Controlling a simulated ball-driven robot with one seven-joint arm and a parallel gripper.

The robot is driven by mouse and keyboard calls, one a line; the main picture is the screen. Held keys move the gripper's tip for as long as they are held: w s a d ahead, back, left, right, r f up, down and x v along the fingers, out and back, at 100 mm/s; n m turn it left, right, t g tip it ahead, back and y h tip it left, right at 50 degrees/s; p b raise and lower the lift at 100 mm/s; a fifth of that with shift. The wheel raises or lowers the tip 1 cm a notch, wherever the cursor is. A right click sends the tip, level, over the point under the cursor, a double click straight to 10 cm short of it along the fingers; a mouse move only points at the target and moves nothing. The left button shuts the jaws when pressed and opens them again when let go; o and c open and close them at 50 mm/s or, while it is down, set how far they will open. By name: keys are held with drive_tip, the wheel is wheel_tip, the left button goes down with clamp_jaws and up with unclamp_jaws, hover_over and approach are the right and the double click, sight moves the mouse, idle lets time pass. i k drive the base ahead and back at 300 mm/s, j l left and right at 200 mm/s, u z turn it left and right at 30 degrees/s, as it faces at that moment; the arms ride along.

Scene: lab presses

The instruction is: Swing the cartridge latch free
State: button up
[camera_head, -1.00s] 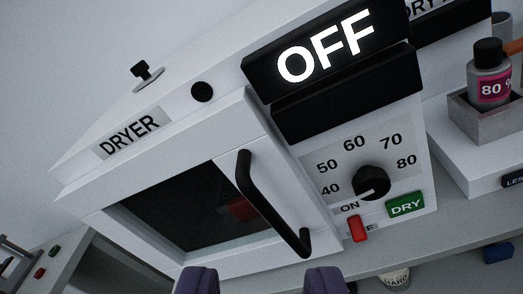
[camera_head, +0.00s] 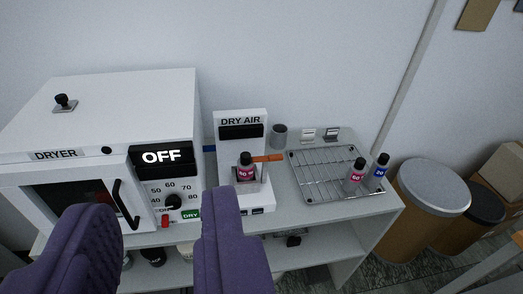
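The DRY AIR unit (camera_head: 240,119) is a white upright stand with a black display, right of the dryer. A grey bottle-shaped cartridge (camera_head: 245,172) with a black cap and pink label sits upright in its grey holder. An orange latch bar (camera_head: 268,158) reaches right from beside the cartridge's neck, roughly level; its pivot end is hidden. My gripper (camera_head: 158,203) shows as two purple fingers, wide apart with nothing between them. It is in the near foreground, left of the cartridge and apart from the latch. The right finger hides some of the bench below the unit.
The white dryer (camera_head: 130,100) reads OFF and has a black door handle (camera_head: 125,205) and a dial. A wire rack (camera_head: 322,178) holds two bottles on the right. A grey cup (camera_head: 279,135) stands behind. Lidded bins (camera_head: 432,190) stand right of the bench.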

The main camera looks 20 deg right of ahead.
sight(265, 159)
drive_tip(key=i+l, duration=0.1)
drive_tip(key=i, duration=1.7)
